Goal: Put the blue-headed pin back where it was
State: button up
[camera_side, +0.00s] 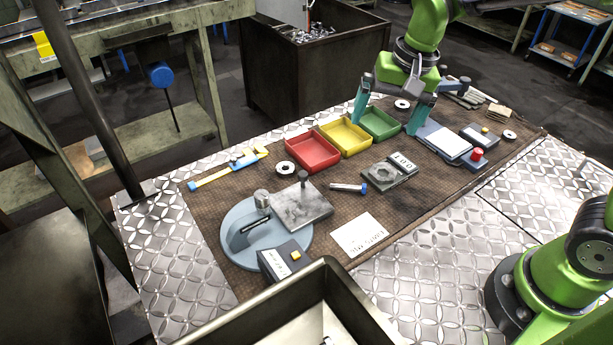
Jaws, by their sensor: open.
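The blue-headed pin (347,187) lies on its side on the brown mat (335,215), its blue head towards the right. It lies between a grey plate (301,207) with a dark knob standing on it and a small grey block (383,178) marked with digits. My gripper (385,128) is open with its teal fingers wide apart, around the green tray in the picture. It is behind and to the right of the pin, well apart from it, and I see nothing between the fingers. Where the pin stood before is not shown.
Red (313,165), yellow (346,152) and green (391,138) trays stand in a row. A round blue-grey gauge stand (235,243) is at the left. A scale (444,139) and a red button (477,154) are at the right. A white card (360,234) lies in front.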

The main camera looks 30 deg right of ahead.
jog(key=s+d+r+n+t, duration=0.1)
jog(key=s+d+r+t, duration=0.1)
jog(key=s, duration=0.4)
jog(key=s+d+r+n+t+y, duration=0.1)
jog(key=s+d+r+n+t, duration=0.1)
jog(key=s, duration=0.4)
jog(key=shift+s+r+t, duration=0.2)
jog(key=shift+r+t, duration=0.2)
jog(key=shift+t, duration=0.2)
